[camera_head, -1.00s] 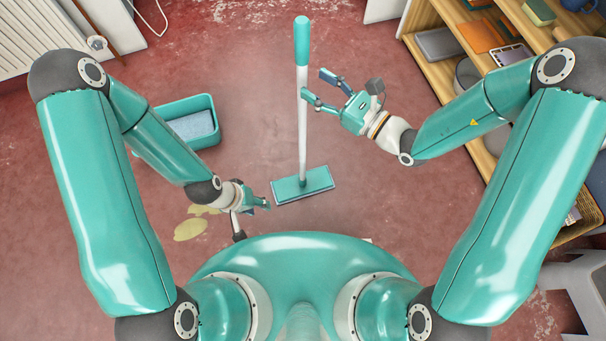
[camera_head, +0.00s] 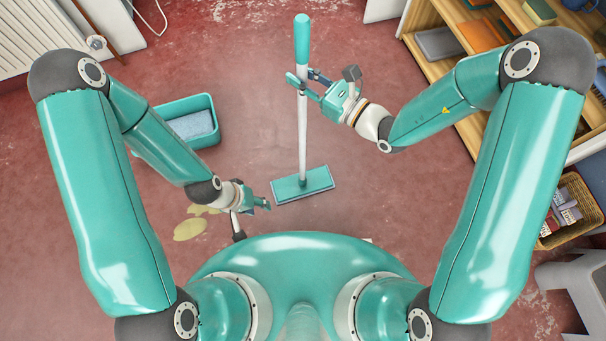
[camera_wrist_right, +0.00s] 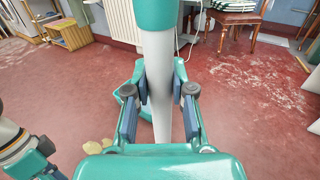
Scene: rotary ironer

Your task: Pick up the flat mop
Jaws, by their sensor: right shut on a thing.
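The flat mop (camera_head: 302,132) stands upright in the head view, with a teal grip at the top, a white pole and a flat teal head (camera_head: 303,184) on the floor. My right gripper (camera_head: 304,84) is shut on the pole, just below the teal grip. In the right wrist view the white pole (camera_wrist_right: 158,70) runs between the two fingers, whose pads (camera_wrist_right: 160,88) press on it from both sides. My left gripper (camera_head: 262,203) is low, left of the mop head and apart from it; its finger opening is too small to tell.
A teal tub (camera_head: 211,118) with a grey-blue content stands on the left. Yellowish puddles (camera_head: 190,229) lie near my left gripper. A wooden shelf (camera_head: 440,72) stands at the right, with a wicker basket (camera_head: 584,222) and a grey stool (camera_head: 570,277) nearby.

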